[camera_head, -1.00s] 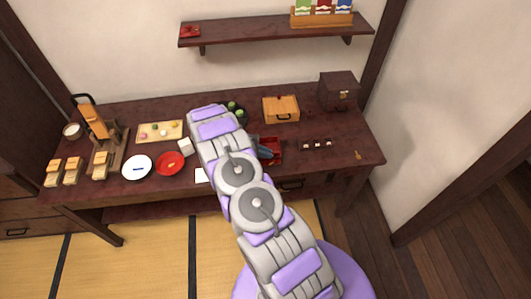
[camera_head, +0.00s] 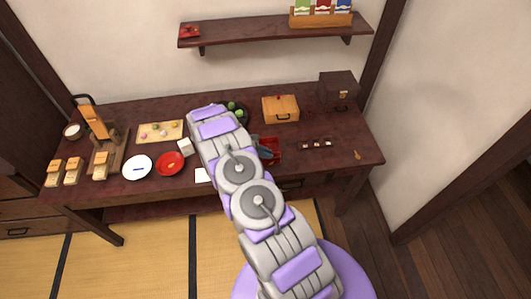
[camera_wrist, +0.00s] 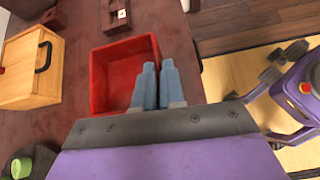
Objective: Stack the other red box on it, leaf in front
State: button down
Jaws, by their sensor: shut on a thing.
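An open red box (camera_head: 275,150) stands near the front of the dark table, partly hidden by my arm. The wrist view shows it from above as an empty red box (camera_wrist: 112,78). My gripper (camera_wrist: 158,70) is shut on its wall at the right in the wrist view, with one blue-grey finger on each side of the rim. In the head view the gripper (camera_head: 264,152) is mostly covered by my arm. A small red thing (camera_head: 189,31) lies at the left end of the wall shelf; I cannot tell its form clearly. No leaf mark is visible.
A wooden box with a handle (camera_head: 281,109) stands behind the red box, and a dark chest (camera_head: 339,91) is at the back right. Small dark-and-white pieces (camera_head: 317,145) lie to the right. A red plate (camera_head: 170,163) and white plate (camera_head: 137,167) are at the left.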

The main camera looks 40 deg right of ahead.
jog(key=shift+f, duration=0.75)
dwell(0.3)
jog(key=c, duration=1.1)
grip_release()
jog(key=shift+c, duration=0.2)
jog(key=p+v, duration=0.1)
jog(key=v, duration=1.6)
jog(key=shift+w+a, duration=0.2)
